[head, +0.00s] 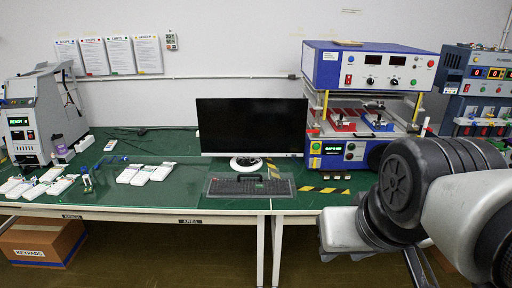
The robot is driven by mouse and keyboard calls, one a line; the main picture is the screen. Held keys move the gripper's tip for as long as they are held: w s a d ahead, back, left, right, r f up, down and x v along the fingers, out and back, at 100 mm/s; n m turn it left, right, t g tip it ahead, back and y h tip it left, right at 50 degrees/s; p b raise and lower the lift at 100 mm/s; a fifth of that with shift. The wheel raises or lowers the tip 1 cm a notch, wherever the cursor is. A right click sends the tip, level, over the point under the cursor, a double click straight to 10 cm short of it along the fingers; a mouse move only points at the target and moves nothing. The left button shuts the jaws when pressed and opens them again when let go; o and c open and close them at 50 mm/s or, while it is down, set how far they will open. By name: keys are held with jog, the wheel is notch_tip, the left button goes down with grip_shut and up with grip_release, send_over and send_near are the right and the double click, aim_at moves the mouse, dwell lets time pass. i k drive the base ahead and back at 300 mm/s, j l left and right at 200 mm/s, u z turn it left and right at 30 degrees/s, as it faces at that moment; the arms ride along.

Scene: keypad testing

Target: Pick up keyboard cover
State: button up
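A dark keyboard (250,187) lies flat on the green bench mat in front of the monitor, near the bench's front edge. I cannot tell a separate cover from the keyboard at this size. My arm, black and white, comes in from the right and hangs in front of the bench's right part, apart from the keyboard. My gripper's fingers are not seen.
A black monitor (251,126) stands behind the keyboard. White keypads (145,174) lie to the left, near a grey machine (41,118). A blue and white test unit (369,68) stands right. The green bench (205,186) has clear room around the keyboard.

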aim_at(219, 186)
jog(key=i+j, duration=0.2)
jog(key=i, duration=0.3)
jog(key=i+j, duration=0.25)
jog(key=i, duration=0.25)
jog(key=i+j, duration=0.2)
jog(key=i, duration=0.3)
jog(key=i+j, duration=0.25)
jog(key=i, duration=0.25)
